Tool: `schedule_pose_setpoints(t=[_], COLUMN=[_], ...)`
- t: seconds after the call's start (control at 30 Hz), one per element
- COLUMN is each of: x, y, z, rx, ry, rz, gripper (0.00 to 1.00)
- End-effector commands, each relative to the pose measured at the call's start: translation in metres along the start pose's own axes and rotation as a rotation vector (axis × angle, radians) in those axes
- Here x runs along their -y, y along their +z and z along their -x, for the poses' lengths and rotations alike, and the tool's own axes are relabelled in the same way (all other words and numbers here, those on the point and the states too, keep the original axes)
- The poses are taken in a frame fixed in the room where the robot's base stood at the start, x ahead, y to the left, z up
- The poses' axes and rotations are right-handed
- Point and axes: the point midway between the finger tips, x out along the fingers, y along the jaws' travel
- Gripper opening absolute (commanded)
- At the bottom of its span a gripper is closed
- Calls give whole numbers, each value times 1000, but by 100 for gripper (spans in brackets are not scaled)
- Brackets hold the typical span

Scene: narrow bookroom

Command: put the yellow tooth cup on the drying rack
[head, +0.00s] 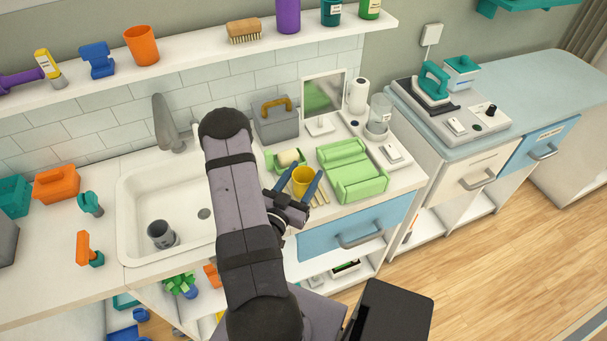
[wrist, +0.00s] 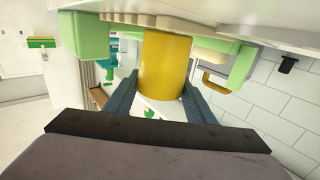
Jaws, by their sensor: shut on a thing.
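The yellow tooth cup (head: 303,180) is upright between the two blue-grey fingers of my gripper (head: 298,190), which is shut on it. It also fills the middle of the wrist view (wrist: 165,65), which looks upside down, with my fingers (wrist: 160,105) on both sides. Pale wooden slats (head: 321,191), possibly the drying rack, show beside and below the cup at the counter's front. The cup hides part of them. I cannot tell whether its base touches them.
The sink (head: 140,195) with a dark cup (head: 161,233) is left.

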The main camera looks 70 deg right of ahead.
Motion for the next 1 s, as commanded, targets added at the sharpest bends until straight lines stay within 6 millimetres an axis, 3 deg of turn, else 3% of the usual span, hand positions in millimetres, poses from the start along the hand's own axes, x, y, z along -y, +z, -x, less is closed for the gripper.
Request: schedule_pose_setpoints(t=[0.3, 0.33, 0.4, 0.8, 1.0], x=[0, 0, 0, 0, 2], y=[4, 3, 3, -2, 3], z=[0, 0, 0, 0, 20], rx=[0, 0, 0, 0, 1], ry=[0, 0, 0, 0, -5], rz=[0, 0, 0, 0, 2], gripper=[27, 54, 68, 68, 68])
